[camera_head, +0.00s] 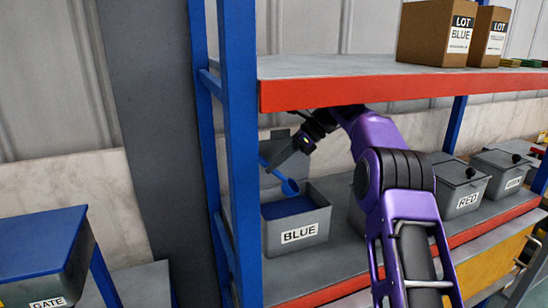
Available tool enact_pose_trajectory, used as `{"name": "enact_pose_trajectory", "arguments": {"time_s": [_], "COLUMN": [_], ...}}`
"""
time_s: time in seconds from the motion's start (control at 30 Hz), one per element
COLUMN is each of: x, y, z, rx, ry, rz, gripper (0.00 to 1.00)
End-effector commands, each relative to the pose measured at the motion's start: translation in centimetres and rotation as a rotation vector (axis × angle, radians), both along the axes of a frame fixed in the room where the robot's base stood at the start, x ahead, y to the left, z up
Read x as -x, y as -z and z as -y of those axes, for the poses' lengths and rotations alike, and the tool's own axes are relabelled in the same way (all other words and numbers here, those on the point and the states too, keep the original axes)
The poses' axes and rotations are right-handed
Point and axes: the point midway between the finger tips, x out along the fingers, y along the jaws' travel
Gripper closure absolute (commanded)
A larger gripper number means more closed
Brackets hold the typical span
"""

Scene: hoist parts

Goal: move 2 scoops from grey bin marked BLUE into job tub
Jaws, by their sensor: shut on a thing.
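The grey bin marked BLUE (299,236) stands uncovered at the left end of the shelf, with blue contents (286,207) inside. My gripper (268,167) is above the bin's back left side, its jaws shut on the handle of a blue scoop (290,187). The scoop's bowl hangs over the bin, a little above the contents. I cannot tell whether the scoop holds anything. I cannot make out a job tub for certain in this view.
A blue upright (240,150) stands close left of the bin. An upper shelf (330,80) with lot boxes (437,34) overhangs my arm. A lidded bin marked RED (462,190) is to the right. A blue-topped container marked GATE (40,245) is at lower left.

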Motion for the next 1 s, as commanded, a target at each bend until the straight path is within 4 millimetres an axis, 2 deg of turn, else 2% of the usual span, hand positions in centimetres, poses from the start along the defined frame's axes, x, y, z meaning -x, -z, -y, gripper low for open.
{"name": "enact_pose_trajectory", "arguments": {"time_s": [1.0], "x": [0.0], "y": [12.0], "z": [0.0], "rx": [0.0], "ry": [0.001], "rz": [-0.002], "gripper": [1.0]}}
